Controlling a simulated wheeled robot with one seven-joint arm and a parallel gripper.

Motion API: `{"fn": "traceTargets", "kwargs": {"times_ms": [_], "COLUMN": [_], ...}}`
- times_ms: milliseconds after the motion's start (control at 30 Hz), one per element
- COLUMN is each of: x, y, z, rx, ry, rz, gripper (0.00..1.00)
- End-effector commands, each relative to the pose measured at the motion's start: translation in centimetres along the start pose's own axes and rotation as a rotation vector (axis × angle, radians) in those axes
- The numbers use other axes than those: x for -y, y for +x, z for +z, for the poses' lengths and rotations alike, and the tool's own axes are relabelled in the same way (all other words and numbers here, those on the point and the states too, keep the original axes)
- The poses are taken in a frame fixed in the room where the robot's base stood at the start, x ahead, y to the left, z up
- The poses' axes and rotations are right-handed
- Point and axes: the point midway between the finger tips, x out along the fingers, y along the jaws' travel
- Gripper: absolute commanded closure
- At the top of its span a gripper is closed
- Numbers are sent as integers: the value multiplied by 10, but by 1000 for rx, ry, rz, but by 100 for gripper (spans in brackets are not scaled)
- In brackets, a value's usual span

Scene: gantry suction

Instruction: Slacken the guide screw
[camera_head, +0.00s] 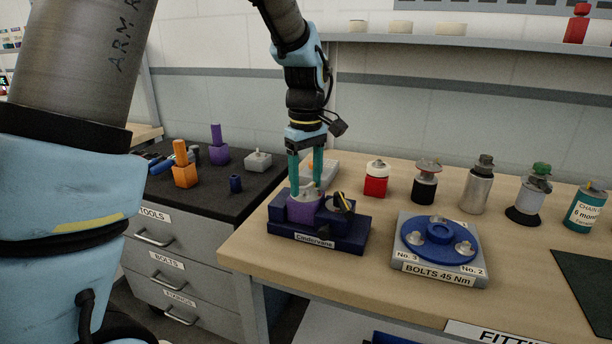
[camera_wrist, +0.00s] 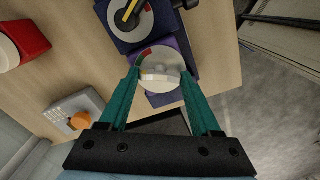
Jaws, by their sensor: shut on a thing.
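The navy fixture (camera_head: 335,238) stands on the wooden bench with a name label on its front. On its left part is a purple block (camera_head: 303,211) topped by a silver round head, which I take for the guide screw (camera_wrist: 162,60). It has a raised bar and a red mark on its rim in the wrist view. The fingertips also show in the wrist view (camera_wrist: 161,75). The dial (camera_wrist: 132,20) with a yellow and black pointer sits beside the screw.
A blue flange (camera_head: 438,240) on a grey bolt plate stands close to the right. A red jar (camera_head: 376,181) and several other containers line the back. A grey box with an orange knob (camera_wrist: 80,119) is behind the fixture. A dark-topped drawer cabinet (camera_head: 185,228) stands left.

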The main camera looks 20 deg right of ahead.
Motion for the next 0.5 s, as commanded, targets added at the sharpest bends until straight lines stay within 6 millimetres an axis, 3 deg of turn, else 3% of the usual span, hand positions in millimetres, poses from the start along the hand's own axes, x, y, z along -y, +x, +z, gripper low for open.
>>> {"fn": "traceTargets", "kwargs": {"times_ms": [500], "x": [-1], "y": [0], "z": [1], "rx": [1], "ry": [-184], "rz": [1], "gripper": [91]}}
